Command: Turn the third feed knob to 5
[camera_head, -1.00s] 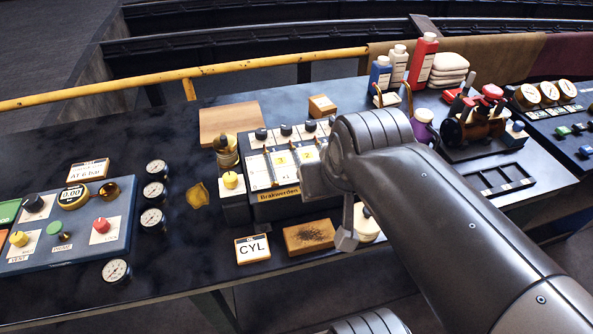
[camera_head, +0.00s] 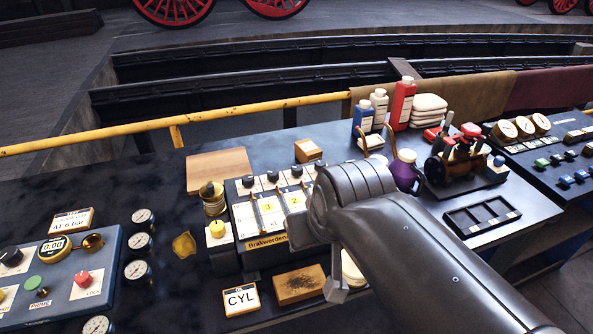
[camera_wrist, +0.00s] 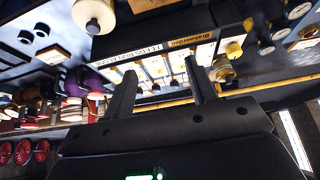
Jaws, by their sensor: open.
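The feed unit is a box with a yellow "Brakwerden" label (camera_head: 267,242) and several white feed panels, with black knobs along its far edge. The third knob from the left (camera_head: 297,172) shows just left of my arm; another shows beside it. Small digits are on the panels, but I cannot read the knob's setting. In the wrist view the box's label (camera_wrist: 188,39) appears upside down. My gripper (camera_wrist: 160,66) is open and empty, its two fingers pointing at the row of panels and knobs. I cannot tell how far the tips are from the knobs.
A yellow knob (camera_head: 217,229) and a brass-topped jar (camera_head: 213,198) stand left of the box. A wooden block (camera_head: 300,284) and the CYL sign (camera_head: 241,299) lie in front. Bottles (camera_head: 402,103) and a purple can (camera_head: 404,170) stand behind my arm. A yellow rail (camera_head: 176,136) runs behind.

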